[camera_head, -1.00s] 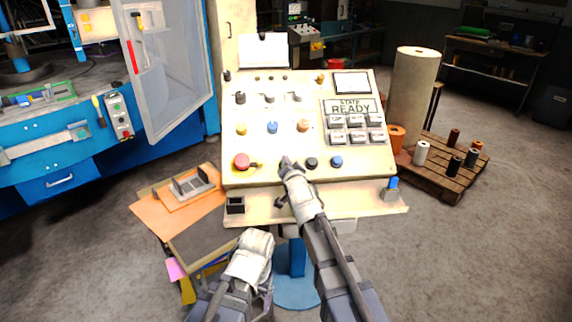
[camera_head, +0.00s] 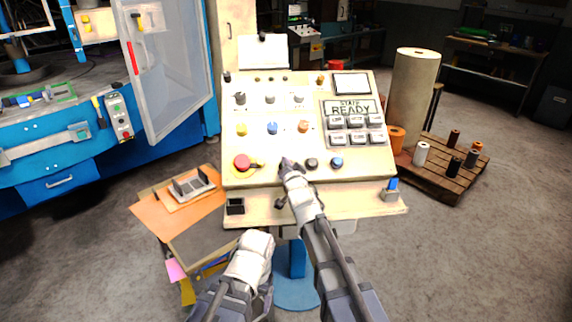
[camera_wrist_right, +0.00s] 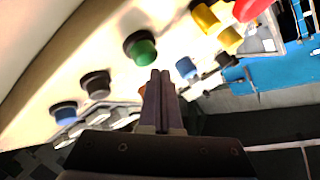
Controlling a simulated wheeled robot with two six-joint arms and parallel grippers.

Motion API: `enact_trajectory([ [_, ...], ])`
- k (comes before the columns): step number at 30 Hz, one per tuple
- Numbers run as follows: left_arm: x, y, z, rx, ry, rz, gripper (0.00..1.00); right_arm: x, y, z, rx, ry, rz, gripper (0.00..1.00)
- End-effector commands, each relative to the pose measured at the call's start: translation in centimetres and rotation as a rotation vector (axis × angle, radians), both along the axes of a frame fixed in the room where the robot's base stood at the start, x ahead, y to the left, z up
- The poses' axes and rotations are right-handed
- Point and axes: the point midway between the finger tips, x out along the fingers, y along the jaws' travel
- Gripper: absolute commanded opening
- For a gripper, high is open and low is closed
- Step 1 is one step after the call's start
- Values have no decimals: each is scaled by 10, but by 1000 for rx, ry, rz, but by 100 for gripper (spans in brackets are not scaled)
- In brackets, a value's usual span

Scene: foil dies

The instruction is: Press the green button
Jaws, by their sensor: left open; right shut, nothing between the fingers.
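The green button (camera_wrist_right: 141,47) is a round green cap in a dark collar on the cream control panel (camera_head: 205,0). In the right wrist view it sits just up and left of my right gripper's fingertips (camera_wrist_right: 160,76), with a visible gap in the picture. My right gripper (camera_head: 287,164) is shut and empty, at the panel's lower row; in the head view it covers the green button's place. My left gripper (camera_head: 254,246) is open, low in front of the panel, its fingers hard to make out.
A red mushroom button (camera_head: 242,162) is left of my right gripper; a black button (camera_head: 311,163) and a blue button (camera_head: 336,162) are right of it. A small orange-topped table (camera_head: 150,215) stands at left.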

Motion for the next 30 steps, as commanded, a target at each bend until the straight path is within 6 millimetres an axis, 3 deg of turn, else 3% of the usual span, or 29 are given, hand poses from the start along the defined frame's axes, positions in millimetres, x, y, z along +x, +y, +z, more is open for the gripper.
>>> enact_trajectory([
  [30, 0, 0, -7, 0, 0, 0, 78, 5, 0, -7, 0, 0, 0, 0],
])
